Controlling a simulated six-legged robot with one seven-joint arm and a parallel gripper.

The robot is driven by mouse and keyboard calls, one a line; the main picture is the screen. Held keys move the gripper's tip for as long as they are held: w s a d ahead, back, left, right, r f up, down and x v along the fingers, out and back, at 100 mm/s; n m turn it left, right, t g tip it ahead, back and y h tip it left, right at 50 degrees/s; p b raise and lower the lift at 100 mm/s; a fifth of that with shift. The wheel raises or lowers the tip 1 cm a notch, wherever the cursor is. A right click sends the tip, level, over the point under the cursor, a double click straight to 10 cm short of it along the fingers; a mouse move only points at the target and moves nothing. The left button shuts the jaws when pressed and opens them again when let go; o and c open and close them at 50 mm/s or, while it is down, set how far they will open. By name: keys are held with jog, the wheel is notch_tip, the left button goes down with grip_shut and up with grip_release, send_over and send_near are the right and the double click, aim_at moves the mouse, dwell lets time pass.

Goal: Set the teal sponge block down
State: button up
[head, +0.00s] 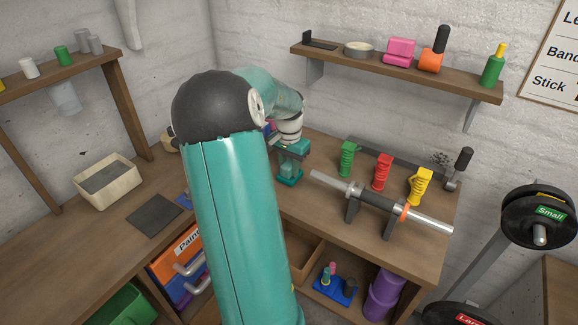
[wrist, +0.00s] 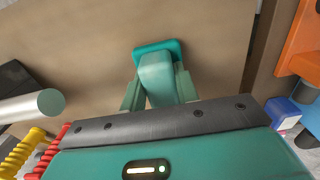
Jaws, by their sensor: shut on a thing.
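The teal sponge block shows in the head view (head: 289,180) at the bench, left of the spring grips. In the wrist view it has a darker teal slab (wrist: 146,48) at its far end and a paler upright part between the fingers. My gripper (head: 291,163) is shut on that paler part, one finger on each side, as the wrist view (wrist: 158,90) shows. The block is at or just above the wooden bench top (head: 320,205); I cannot tell whether it touches. My arm hides part of the bench behind it.
Green (head: 347,159), red (head: 382,172) and yellow (head: 420,186) spring grips stand right of my gripper. A metal bar (head: 378,200) on black stands lies in front of them. A beige bin (head: 106,181) and a dark mat (head: 154,216) are at the left.

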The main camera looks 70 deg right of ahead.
aim_at(289, 163)
jog(key=shift+f, duration=0.2)
jog(key=o, duration=1)
notch_tip(289, 163, up, 12)
jog(key=shift+r, duration=0.25)
